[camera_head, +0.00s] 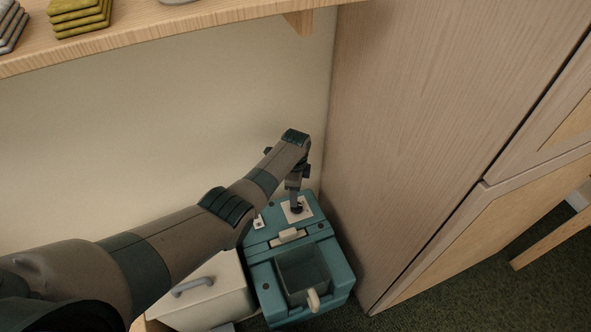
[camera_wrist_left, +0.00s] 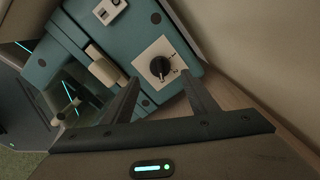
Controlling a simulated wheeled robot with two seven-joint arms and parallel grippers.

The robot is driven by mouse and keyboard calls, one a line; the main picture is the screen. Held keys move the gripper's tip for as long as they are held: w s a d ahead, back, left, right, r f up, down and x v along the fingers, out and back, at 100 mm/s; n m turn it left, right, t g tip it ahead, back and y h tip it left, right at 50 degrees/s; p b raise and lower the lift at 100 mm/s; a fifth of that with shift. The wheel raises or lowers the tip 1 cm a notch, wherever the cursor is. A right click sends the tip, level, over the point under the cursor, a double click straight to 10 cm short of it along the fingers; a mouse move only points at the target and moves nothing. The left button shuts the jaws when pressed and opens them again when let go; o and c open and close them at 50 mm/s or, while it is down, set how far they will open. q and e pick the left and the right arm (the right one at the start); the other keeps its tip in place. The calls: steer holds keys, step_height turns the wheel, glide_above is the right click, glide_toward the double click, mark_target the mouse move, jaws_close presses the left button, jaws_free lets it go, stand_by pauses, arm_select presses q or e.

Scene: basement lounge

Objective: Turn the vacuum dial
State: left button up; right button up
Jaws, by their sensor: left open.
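The vacuum (camera_head: 262,275) is a teal box standing on the floor in the corner between the wall and a tall wooden cabinet. Its dial is a black knob on a white plate (camera_head: 305,213). In the left wrist view the dial (camera_wrist_left: 160,67) shows with small marks around it. My left gripper (camera_head: 297,204) reaches down over the dial and partly hides it in the head view. In the left wrist view its two fingers (camera_wrist_left: 160,78) are open, one on each side of the dial. My right gripper is not in view.
A light-coloured bin with a grey handle (camera_head: 192,286) stands left of the vacuum. The wooden cabinet (camera_head: 420,130) rises close on the right. A small white switch plate (camera_wrist_left: 110,10) is on the vacuum.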

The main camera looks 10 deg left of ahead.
arm_select(q)
step_height(320, 180, up, 10)
steer(key=p, duration=0.2)
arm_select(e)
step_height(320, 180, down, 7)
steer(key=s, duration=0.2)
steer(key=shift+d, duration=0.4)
arm_select(q)
steer(key=shift+s, duration=0.1)
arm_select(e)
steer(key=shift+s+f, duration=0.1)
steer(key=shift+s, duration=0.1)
